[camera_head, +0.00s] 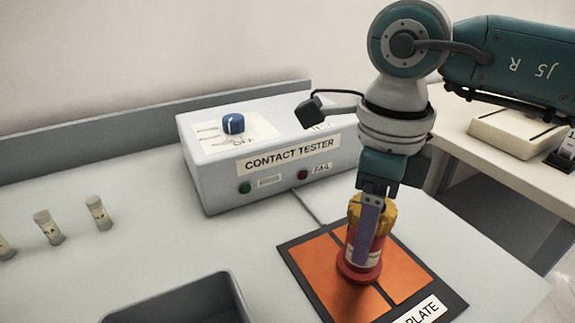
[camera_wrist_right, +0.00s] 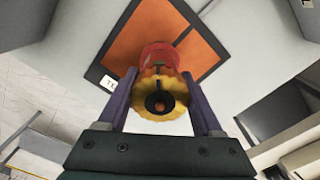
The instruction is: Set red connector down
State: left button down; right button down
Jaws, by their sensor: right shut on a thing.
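The red connector (camera_head: 359,271) has a red body with a wide red base flange and a yellow ribbed top. It stands upright over the orange plate with the black border (camera_head: 305,264). Whether its base touches the plate or is slightly above it I cannot tell. My right gripper (camera_head: 367,238) points down and is shut on the connector, one finger covering part of its front. In the right wrist view the connector's yellow top (camera_wrist_right: 160,98) sits between the two fingers (camera_wrist_right: 158,108), with the red body beyond it. My left gripper is not in view.
The contact tester box (camera_head: 290,155) with a blue knob (camera_head: 233,123) stands behind the plate. A dark grey tray (camera_head: 180,305) is at the front. Several small pale cylinders (camera_head: 98,212) stand at left. Table between them is clear.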

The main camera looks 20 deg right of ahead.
jog(key=shift+f, duration=0.15)
jog(key=shift+c, duration=0.2)
grip_release()
notch_tip(320, 180, up, 12)
jog(key=shift+r+b, duration=0.25)
jog(key=shift+b, duration=0.05)
